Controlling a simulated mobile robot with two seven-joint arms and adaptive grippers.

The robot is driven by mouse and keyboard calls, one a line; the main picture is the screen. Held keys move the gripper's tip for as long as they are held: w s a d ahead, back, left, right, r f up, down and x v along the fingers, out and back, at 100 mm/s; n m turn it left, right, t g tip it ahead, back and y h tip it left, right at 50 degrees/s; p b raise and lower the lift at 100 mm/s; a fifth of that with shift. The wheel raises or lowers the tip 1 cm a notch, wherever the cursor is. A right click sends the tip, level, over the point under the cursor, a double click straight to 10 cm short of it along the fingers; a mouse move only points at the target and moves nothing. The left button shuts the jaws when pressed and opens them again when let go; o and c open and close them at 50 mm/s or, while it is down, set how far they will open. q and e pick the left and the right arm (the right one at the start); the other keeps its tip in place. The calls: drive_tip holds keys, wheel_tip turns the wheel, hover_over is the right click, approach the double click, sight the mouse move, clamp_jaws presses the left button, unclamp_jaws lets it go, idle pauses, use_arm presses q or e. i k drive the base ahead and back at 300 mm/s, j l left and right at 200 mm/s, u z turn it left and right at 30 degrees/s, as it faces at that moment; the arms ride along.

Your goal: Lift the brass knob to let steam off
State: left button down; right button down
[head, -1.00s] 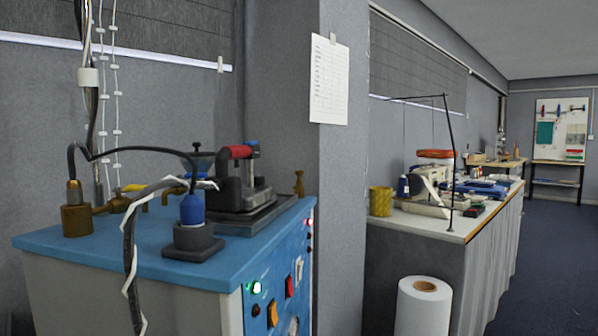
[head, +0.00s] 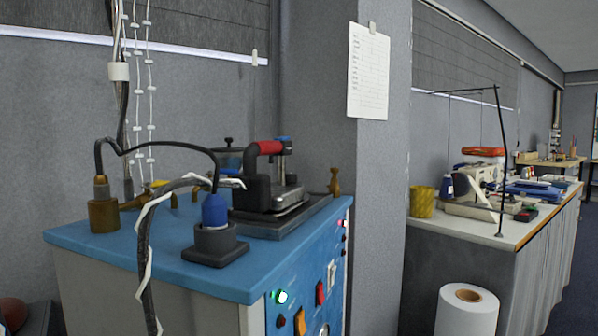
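A blue-topped steam station (head: 150,262) stands at the left in the head view. A small brass knob-shaped piece (head: 334,182) stands upright at the back right corner of its top. Another brass fitting (head: 103,215), a short cylinder with a black hose from its top, stands at the left end. More brass pipework (head: 133,202) lies behind the hose. I cannot tell for sure which brass part is the task's knob. No steam shows. Neither of my grippers is in view.
A wrapped cable (head: 145,235) hangs over the front edge. A wall corner separates the station from a long table (head: 460,226). A white roll (head: 467,312) stands below.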

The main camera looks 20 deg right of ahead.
sight(334, 171)
drive_tip(key=i+l+u, duration=0.1)
drive_tip(key=l+u, duration=0.15)
drive_tip(key=l, duration=0.3)
drive_tip(key=i+l+u, duration=0.1)
drive_tip(key=l+u, duration=0.2)
drive_tip(key=l, duration=0.25)
drive_tip(key=l+u, duration=0.2)
drive_tip(key=l, duration=2.6)
drive_tip(key=i, duration=0.05)
